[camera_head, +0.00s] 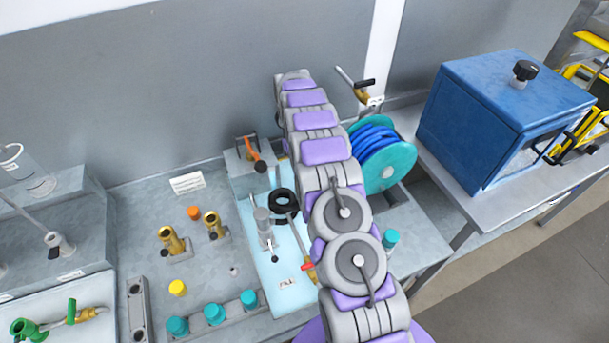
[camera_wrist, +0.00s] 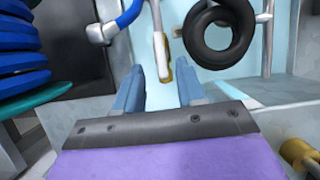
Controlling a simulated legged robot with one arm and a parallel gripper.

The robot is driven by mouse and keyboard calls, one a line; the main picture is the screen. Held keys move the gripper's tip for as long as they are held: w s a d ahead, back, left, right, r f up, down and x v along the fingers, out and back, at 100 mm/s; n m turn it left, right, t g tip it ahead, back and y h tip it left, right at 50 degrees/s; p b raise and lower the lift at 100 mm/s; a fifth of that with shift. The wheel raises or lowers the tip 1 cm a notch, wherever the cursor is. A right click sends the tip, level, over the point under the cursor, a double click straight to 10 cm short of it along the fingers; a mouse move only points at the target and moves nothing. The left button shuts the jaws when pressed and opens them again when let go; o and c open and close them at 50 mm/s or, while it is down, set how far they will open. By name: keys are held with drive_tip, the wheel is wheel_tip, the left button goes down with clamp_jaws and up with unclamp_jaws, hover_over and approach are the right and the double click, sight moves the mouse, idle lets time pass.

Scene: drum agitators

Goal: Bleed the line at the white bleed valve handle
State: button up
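My gripper (camera_wrist: 160,84) is open in the wrist view, with its two blue fingers apart. A slim white handle (camera_wrist: 160,48) comes down from the top of that view. It ends at a brass-coloured piece (camera_wrist: 167,70) that lines up with the gap between the fingertips. I cannot tell whether it lies between the fingers or just beyond them; no grip on it shows. In the head view my arm crosses the bench, and its links hide the gripper and this white handle.
A blue hose reel (camera_head: 376,155) stands right of my arm, and black rings (camera_head: 283,205) left of it. A lever valve (camera_head: 362,95) is by the wall. Brass fittings (camera_head: 172,241) and teal caps (camera_head: 214,314) stand at left. A blue box (camera_head: 490,120) is at right.

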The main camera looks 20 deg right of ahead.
drive_tip(key=p+v, duration=0.2)
drive_tip(key=v, duration=0.5)
drive_tip(key=shift+r+p, duration=0.25)
drive_tip(key=shift+p, duration=0.1)
drive_tip(key=shift+w+a, duration=0.1)
drive_tip(key=shift+w, duration=0.05)
drive_tip(key=shift+r, duration=0.1)
drive_tip(key=s+a+r+t+b, duration=0.15)
drive_tip(key=s+a+r, duration=0.25)
drive_tip(key=s+r, duration=0.5)
drive_tip(key=s+a+r+b, duration=0.2)
drive_tip(key=s+a+r, duration=0.2)
drive_tip(key=s+r, duration=0.45)
drive_tip(key=s+a+f+b, duration=0.1)
drive_tip(key=s+a+f, duration=0.1)
drive_tip(key=s, duration=1.3)
drive_tip(key=s+a+f+t+b, duration=0.1)
drive_tip(key=s+a+f, duration=0.1)
drive_tip(key=s, duration=1.2)
drive_tip(key=shift+s+f, duration=0.2)
drive_tip(key=shift+s, duration=0.2)
